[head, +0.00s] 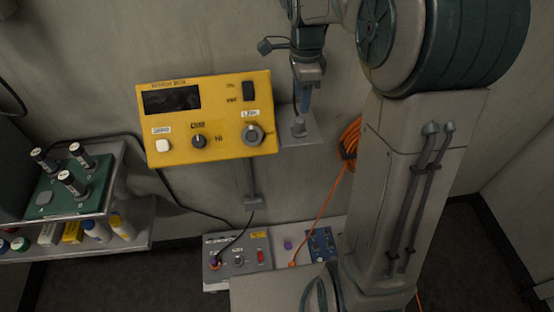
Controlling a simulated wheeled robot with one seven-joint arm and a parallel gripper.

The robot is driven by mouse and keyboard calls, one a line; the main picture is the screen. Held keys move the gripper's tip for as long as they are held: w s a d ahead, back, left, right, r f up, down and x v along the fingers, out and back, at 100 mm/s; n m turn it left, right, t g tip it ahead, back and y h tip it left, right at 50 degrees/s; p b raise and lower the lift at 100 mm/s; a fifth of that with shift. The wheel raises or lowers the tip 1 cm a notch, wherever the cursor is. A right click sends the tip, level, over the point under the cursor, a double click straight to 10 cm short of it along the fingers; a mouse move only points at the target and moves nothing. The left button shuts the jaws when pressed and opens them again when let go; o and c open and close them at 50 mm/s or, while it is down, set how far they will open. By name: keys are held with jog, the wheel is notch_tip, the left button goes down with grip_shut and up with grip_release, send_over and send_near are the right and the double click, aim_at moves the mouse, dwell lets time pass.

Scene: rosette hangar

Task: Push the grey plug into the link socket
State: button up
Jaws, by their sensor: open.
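The grey plug (299,128) stands upright on a small grey wall shelf (312,138), right of the yellow panel (215,91). The link socket (253,133) is a round grey ring at the panel's lower right, under a small white label. My gripper (303,108) points down over the shelf with its fingertips at the plug's top. It is open. I cannot tell whether its fingers are around the plug or just above and behind it. The gap between the fingers is hard to see.
The panel also carries a dark screen (172,100), a black knob (199,141) and a white button (163,146). An orange cable coil (349,140) hangs right of the shelf. A grey box (238,257) with a cable sits below. A rack with a green tray (72,187) stands left.

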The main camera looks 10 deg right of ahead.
aim_at(300, 119)
notch_tip(300, 119, down, 9)
jog(key=b, duration=0.6)
jog(key=shift+b, duration=0.35)
dwell(1.0)
grip_shut()
jog(key=shift+r, duration=0.15)
jog(key=shift+r+p, duration=2.4)
jog(key=shift+r, duration=0.5)
